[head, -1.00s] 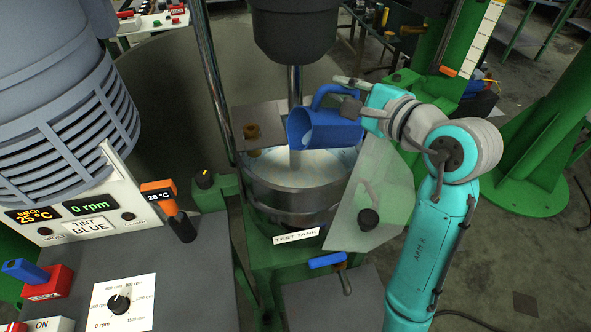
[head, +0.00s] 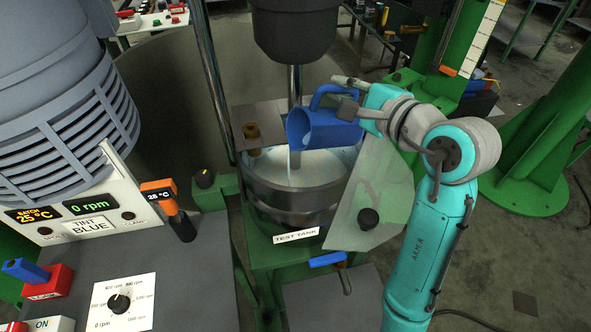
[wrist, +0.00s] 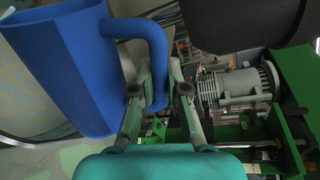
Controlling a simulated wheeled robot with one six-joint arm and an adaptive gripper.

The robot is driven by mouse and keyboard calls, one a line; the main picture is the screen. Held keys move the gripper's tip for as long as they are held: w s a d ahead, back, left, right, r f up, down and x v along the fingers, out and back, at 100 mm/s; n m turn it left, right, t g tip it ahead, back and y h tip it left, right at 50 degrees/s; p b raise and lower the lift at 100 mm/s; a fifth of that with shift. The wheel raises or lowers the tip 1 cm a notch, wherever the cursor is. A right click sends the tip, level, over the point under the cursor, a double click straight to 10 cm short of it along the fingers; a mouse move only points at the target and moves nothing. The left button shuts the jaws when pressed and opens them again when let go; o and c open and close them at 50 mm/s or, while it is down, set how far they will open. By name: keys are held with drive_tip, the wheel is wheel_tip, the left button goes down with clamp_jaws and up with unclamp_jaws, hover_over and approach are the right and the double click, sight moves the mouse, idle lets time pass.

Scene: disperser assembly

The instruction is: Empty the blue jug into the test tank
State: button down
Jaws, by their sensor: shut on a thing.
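The blue jug (head: 330,130) is tilted onto its side above the test tank (head: 292,207), its mouth facing left. My gripper (head: 352,96) is shut on the jug's handle; the wrist view shows the jug (wrist: 65,60) and my gripper's fingers (wrist: 158,92) at its handle. The tank is a round metal vessel with whitish contents around the vertical shaft.
A clear lid panel (head: 372,190) with a black knob hangs at the tank's right. A grey plate (head: 255,115) lies at its left rim. The shaft (head: 295,85) comes down close to the jug. A control panel (head: 80,215) stands left.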

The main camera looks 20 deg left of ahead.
drive_tip(key=shift+s+a+f+n+t+h+p, duration=0.1)
drive_tip(key=shift+s+a+n+t+h+p, duration=0.2)
drive_tip(key=shift+s+a+n+p, duration=0.7)
idle(6.3)
